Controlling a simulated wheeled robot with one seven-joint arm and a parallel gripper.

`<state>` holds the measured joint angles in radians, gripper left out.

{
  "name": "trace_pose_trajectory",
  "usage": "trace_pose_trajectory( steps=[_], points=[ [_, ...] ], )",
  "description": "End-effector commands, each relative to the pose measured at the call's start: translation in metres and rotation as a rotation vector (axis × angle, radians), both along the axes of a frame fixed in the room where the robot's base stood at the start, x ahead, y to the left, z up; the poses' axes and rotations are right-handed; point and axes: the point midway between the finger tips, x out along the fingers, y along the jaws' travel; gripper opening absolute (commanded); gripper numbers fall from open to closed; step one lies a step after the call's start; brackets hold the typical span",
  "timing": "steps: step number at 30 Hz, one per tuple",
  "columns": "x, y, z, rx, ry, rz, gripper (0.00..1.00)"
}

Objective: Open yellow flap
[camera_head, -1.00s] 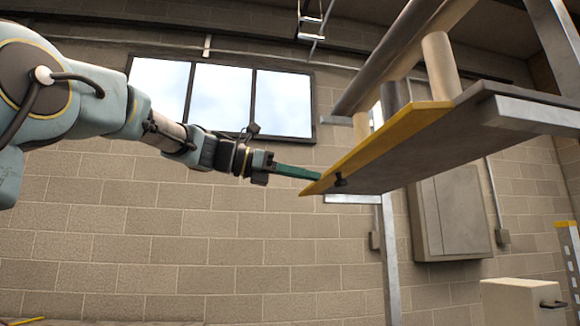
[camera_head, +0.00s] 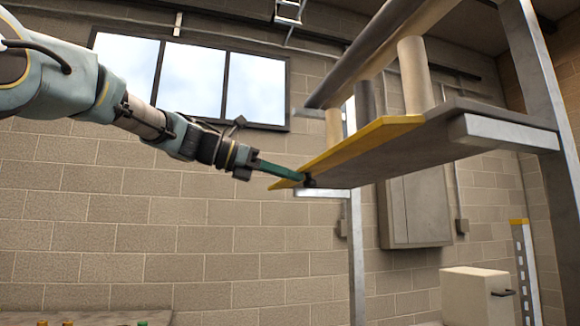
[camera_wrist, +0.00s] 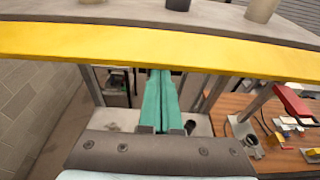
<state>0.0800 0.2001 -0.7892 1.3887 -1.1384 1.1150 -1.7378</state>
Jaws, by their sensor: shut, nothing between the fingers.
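The yellow flap (camera_head: 350,144) is a long flat strip along the near edge of a raised grey platform, lying tilted in the head view. In the wrist view the yellow flap (camera_wrist: 160,45) crosses the whole width. My gripper (camera_head: 298,177) has long teal fingers that are shut and empty. In the wrist view my gripper (camera_wrist: 160,75) ends at the flap's lower edge. Whether the tips touch the flap, I cannot tell.
Thick pipes (camera_head: 415,75) stand on the platform (camera_head: 400,160) above the flap. A metal post (camera_head: 357,250) stands below it. A wooden table (camera_wrist: 262,115) with tools is at the right in the wrist view. A cream box (camera_head: 470,295) is low right.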

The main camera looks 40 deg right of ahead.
Motion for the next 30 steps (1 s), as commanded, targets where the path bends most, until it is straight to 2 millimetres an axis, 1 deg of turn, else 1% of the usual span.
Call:
trace_pose_trajectory(
  steps=[1,7,23,30],
  points=[
    [0.000,0.000,0.011,0.015,-0.005,-0.001,0.00],
    [0.001,0.003,0.023,0.029,-0.011,-0.001,0.00],
    [0.002,0.003,0.024,0.028,-0.011,0.000,0.00],
    [0.007,0.002,0.032,0.027,-0.009,-0.001,0.00]
  ],
)
